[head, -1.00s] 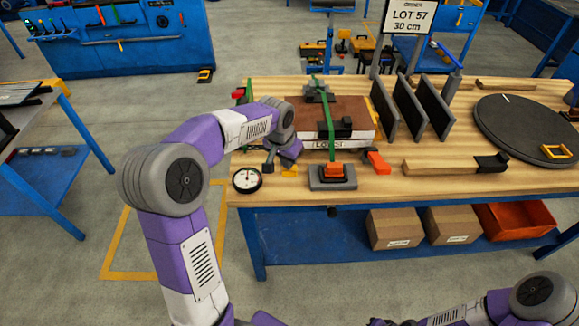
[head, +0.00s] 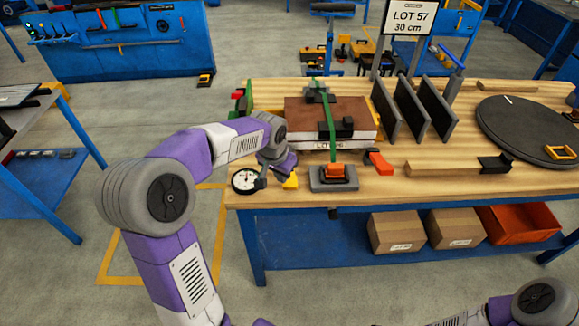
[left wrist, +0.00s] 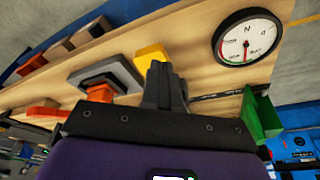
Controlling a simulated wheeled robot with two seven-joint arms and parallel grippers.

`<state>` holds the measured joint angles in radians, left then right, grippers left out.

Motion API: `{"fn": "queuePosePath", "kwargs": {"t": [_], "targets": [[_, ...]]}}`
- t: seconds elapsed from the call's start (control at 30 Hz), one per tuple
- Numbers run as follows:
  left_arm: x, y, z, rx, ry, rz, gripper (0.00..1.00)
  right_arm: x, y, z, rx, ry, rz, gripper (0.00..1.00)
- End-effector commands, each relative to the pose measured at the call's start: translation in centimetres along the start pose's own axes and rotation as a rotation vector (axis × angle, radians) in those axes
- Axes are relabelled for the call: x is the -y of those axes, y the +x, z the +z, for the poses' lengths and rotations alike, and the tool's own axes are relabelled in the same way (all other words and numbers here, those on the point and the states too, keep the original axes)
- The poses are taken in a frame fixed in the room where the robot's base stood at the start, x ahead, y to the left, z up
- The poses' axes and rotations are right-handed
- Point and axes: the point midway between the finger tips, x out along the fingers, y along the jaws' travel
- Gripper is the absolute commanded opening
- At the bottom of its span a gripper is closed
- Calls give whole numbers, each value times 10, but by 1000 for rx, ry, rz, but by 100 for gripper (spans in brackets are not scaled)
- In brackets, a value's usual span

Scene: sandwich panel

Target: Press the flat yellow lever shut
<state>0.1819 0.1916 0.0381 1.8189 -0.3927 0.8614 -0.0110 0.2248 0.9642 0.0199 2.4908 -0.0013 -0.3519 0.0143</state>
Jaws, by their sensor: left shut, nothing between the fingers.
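The yellow lever (head: 290,181) is a small piece at the table's front edge, between the round gauge (head: 245,181) and the grey base (head: 334,180) with an orange part (head: 334,170). My left gripper (head: 262,180) is shut and empty, low over the table just left of the lever, with its dark fingers partly in front of the gauge. In the left wrist view the shut fingers (left wrist: 161,72) overlap the near side of the lever (left wrist: 151,52), hiding part of it. I cannot tell whether they touch. My right gripper is out of view.
Behind the lever stands a brown and white panel stack (head: 325,110) under a green strap. A red-orange block (head: 379,163) lies to the right, then upright dark plates (head: 409,107) and a black disc (head: 528,128). A green part (left wrist: 262,115) is near my left gripper.

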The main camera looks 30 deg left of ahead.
Motion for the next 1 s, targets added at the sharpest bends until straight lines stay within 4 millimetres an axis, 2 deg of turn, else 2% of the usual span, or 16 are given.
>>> {"fn": "queuePosePath", "kwargs": {"t": [0.17,0.27,0.5,0.7,1.0], "targets": [[0,0,0,0,0,0,0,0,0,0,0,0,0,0],[0,-7,-1,-2,0,-1,0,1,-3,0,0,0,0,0],[0,-48,-2,-4,-1,-2,0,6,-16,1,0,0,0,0],[0,-71,-1,-1,1,0,0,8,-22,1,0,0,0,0],[0,-75,0,1,1,1,0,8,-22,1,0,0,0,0]]}}
